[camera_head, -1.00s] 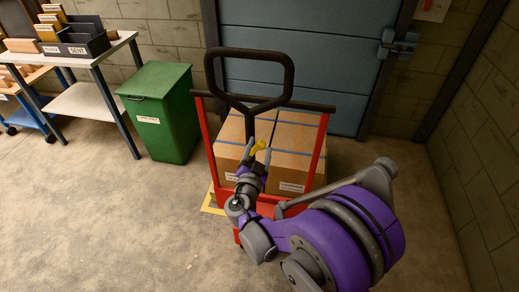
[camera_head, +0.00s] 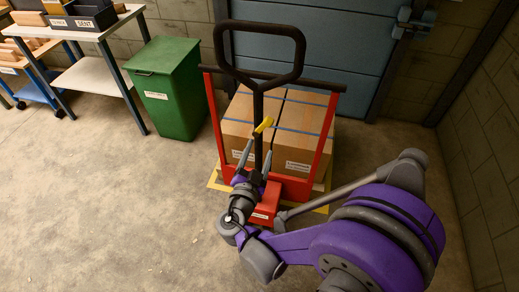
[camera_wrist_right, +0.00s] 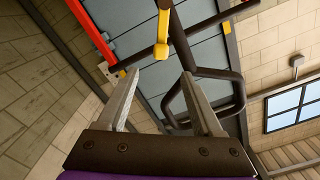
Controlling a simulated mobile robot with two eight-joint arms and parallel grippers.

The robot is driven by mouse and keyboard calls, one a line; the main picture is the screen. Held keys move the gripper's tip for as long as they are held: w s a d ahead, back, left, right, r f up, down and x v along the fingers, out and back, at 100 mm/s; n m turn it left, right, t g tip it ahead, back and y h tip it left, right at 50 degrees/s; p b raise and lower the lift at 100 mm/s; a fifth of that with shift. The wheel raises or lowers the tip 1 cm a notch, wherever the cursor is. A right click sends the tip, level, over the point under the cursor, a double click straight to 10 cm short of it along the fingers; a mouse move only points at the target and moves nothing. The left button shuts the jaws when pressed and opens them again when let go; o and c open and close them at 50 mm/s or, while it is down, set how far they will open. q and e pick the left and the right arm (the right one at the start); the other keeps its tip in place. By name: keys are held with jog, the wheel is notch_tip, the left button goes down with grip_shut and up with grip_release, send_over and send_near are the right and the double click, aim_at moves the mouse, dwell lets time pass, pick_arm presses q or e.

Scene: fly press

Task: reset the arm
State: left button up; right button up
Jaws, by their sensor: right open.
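The red pallet truck has a dark upright arm topped by a black loop handle (camera_head: 304,48); the loop also shows in the right wrist view (camera_wrist_right: 241,95). A small yellow lever (camera_head: 264,124) sits on that arm below the loop. In the right wrist view the yellow lever (camera_wrist_right: 162,28) stands beyond the fingertips. My right gripper (camera_head: 257,150) is open and empty just below the lever, in front of the arm. Its two grey fingers are spread in the right wrist view (camera_wrist_right: 158,76), with no contact on the lever visible. My left gripper is out of view.
Cardboard boxes (camera_head: 307,118) with blue straps sit behind the truck's red frame (camera_head: 213,117). A green bin (camera_head: 178,110) stands to the left, beside a table (camera_head: 115,25) with trays. A blue-grey door (camera_head: 345,45) is behind. The floor at left is clear.

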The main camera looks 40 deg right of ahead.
dwell(0.3)
jog(key=s+a+f+n+g+y+p, duration=0.2)
jog(key=s+a+n+g+y+p, duration=0.1)
jog(key=s+n+g+y+p, duration=0.5)
jog(key=s+a+r+n+t+y, duration=0.1)
jog(key=s+a+r+n+y, duration=0.2)
jog(key=s+a+n+y, duration=0.2)
jog(key=shift+s+a+r+n+t+y+p, duration=0.2)
jog(key=shift+a+n+t+y+p, duration=0.25)
jog(key=shift+a+n, duration=1.1)
